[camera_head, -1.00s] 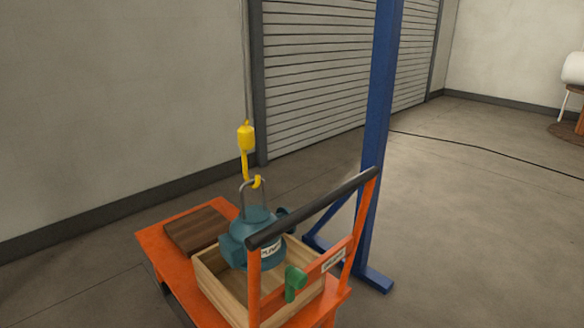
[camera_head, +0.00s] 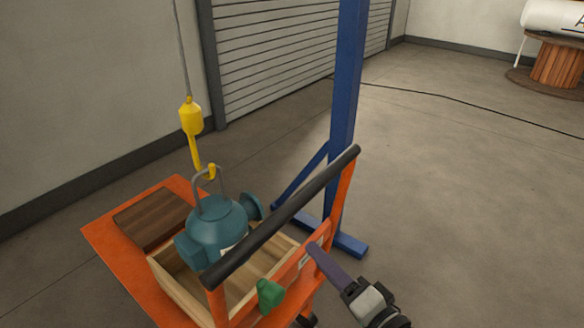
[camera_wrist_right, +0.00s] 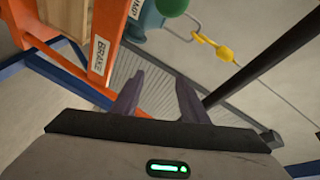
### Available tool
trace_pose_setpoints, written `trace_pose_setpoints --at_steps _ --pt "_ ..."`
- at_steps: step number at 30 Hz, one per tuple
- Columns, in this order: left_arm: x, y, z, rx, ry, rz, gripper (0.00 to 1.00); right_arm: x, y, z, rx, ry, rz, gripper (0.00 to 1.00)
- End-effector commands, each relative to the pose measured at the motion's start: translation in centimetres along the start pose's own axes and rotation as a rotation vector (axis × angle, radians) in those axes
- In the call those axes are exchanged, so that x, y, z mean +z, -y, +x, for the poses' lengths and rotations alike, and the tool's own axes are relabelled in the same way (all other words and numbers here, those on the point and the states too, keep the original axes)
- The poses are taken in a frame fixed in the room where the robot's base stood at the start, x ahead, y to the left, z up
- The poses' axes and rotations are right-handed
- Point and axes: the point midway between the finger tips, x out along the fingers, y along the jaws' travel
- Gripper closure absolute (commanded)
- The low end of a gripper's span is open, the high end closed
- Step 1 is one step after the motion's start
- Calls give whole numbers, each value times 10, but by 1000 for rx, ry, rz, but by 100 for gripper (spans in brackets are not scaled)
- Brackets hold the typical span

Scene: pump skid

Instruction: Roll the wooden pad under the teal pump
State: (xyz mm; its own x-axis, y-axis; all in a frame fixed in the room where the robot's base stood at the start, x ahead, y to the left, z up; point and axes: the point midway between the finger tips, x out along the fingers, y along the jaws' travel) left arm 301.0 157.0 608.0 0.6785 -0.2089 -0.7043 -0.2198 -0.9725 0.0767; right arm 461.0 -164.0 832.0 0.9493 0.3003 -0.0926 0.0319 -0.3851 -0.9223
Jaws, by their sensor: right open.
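The dark wooden pad (camera_head: 155,217) lies flat on the deck of the orange cart (camera_head: 103,240). The teal pump (camera_head: 215,232) hangs from a yellow hook (camera_head: 209,170) over the pale wooden crate (camera_head: 178,287) beside the pad; I cannot tell whether it touches the crate. A green handle (camera_head: 270,294) sits on the cart's rail. My right gripper (camera_head: 318,252) is open, beside the rail on its right. In the right wrist view its fingers (camera_wrist_right: 156,88) are apart with nothing between them, and the orange rail with a BRAKE label (camera_wrist_right: 99,56) shows. My left gripper is out of view.
The black push bar (camera_head: 285,215) crosses in front of the crate and pump. A blue post (camera_head: 347,110) with floor feet stands behind the cart. A cable lies on the floor. The floor at right is open, with a wooden spool (camera_head: 558,65) far back.

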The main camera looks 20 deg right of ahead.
Motion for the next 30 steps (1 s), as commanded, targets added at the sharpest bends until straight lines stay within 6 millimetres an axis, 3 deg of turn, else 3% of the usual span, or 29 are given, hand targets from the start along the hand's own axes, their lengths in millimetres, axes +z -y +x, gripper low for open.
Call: trace_pose_setpoints --at_steps 1,3,7,11,24,30 --pt "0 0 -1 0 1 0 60 -22 31 7 -83 -38 127 60" --pt "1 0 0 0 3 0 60 -42 59 11 -166 -65 275 60" --pt "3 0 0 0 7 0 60 -64 87 13 -253 -85 428 60" --pt "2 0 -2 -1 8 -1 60 -70 95 23 -273 -89 465 60" --pt "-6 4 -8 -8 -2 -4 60 -79 112 95 -268 -86 459 60" --pt "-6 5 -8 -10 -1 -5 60 -81 114 110 -267 -86 458 60"
